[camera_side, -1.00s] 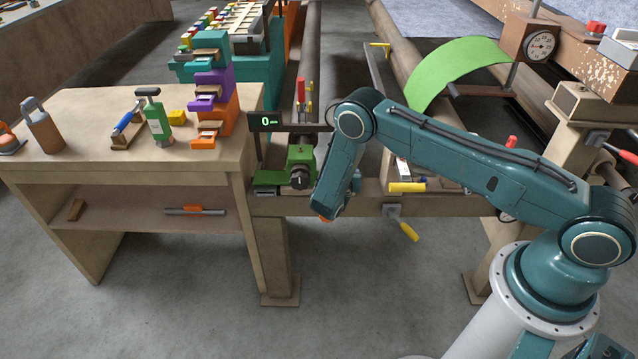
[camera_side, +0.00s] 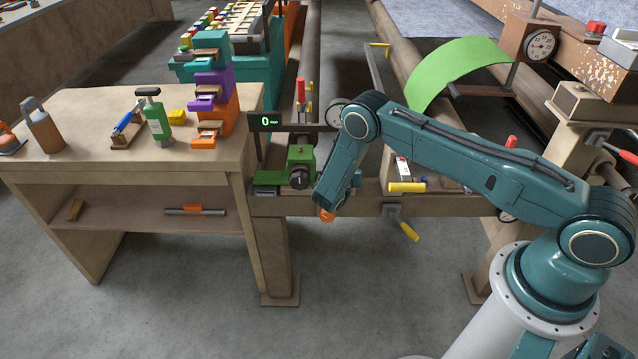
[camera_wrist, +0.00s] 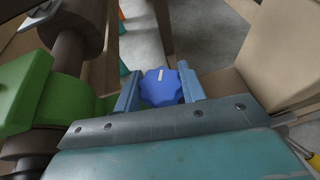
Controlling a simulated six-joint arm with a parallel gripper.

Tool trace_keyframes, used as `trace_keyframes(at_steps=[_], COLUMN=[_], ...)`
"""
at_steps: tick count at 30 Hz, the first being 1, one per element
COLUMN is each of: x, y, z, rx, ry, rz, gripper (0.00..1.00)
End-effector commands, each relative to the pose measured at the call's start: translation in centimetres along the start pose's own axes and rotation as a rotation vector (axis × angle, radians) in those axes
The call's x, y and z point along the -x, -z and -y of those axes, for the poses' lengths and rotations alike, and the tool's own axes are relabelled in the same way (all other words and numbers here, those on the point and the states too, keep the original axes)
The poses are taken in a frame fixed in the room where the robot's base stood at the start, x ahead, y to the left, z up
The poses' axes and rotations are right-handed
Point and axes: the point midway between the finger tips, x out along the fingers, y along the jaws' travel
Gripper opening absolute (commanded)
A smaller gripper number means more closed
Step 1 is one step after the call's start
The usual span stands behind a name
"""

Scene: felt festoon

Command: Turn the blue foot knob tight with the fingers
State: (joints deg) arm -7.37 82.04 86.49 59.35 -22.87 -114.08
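The blue foot knob (camera_wrist: 161,88) is lobed, with a short white mark on its face. In the wrist view it sits between the two blue-grey fingers of my gripper (camera_wrist: 160,80). The fingers are apart, one on each side of the knob, and it fills the gap between them in the picture. I cannot tell whether they press on it. In the side view my forearm hides the knob and the fingers.
A green bracket (camera_wrist: 25,90) and a dark roller (camera_wrist: 75,35) are close on the left in the wrist view. A beige post (camera_wrist: 285,55) is on the right. In the side view a green clamp block (camera_side: 298,165) and a display reading 0 (camera_side: 266,120) stand left of my arm.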

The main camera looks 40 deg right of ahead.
Motion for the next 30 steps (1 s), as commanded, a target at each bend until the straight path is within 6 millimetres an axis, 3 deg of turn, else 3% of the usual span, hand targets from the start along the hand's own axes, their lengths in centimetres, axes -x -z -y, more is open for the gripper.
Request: trace_keyframes(at_steps=[30], x=[-0.01], y=[-0.07], z=[0.08], rx=[-0.106], ry=[0.254], rz=[0.001], gripper=[0.18])
